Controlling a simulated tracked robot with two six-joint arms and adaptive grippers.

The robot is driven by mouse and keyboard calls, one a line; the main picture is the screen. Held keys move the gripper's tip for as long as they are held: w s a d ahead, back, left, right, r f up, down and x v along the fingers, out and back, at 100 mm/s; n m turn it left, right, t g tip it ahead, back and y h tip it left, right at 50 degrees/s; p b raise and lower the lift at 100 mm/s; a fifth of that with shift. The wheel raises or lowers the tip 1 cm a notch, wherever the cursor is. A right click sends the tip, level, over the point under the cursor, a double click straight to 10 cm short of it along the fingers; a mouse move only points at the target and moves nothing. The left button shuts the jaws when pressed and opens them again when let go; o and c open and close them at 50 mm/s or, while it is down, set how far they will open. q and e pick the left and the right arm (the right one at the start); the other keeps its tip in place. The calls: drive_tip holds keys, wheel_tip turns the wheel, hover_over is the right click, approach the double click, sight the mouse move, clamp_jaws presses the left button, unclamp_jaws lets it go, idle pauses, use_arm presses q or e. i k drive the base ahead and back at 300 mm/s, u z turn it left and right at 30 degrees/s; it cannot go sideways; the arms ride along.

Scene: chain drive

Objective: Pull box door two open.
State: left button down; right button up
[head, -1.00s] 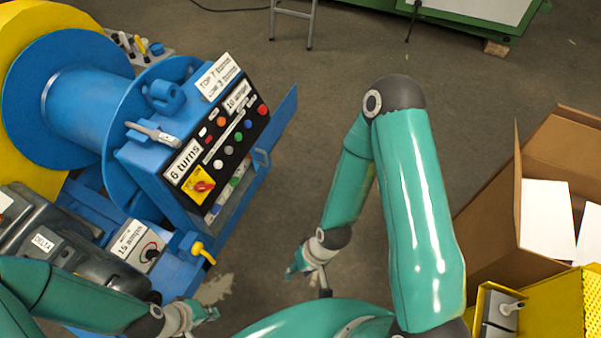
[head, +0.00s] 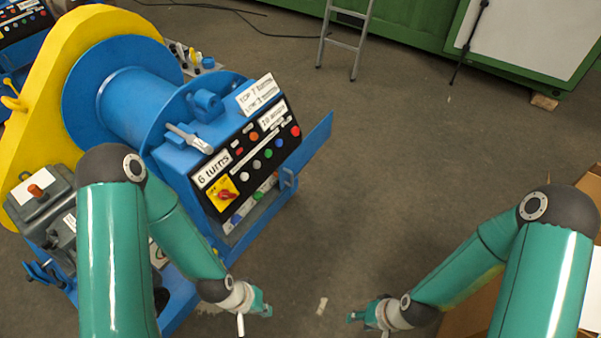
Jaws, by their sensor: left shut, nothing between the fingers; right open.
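A blue control box (head: 178,160) with a black button panel (head: 250,150) stands on the machine at left of centre. No label reading "door two" is legible, so I cannot tell which door that is. My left gripper (head: 264,304) is shut and empty, over the floor to the lower right of the control box, apart from it. My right gripper (head: 354,316) is open and empty, further right over bare floor.
A cardboard box (head: 470,312) is at the lower right, partly behind my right arm. A ladder (head: 345,45) stands at the back. The middle floor is clear.

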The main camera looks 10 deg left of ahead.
sight(317, 138)
drive_tip(key=u, duration=0.25)
drive_tip(key=i, duration=0.85)
drive_tip(key=u, duration=0.55)
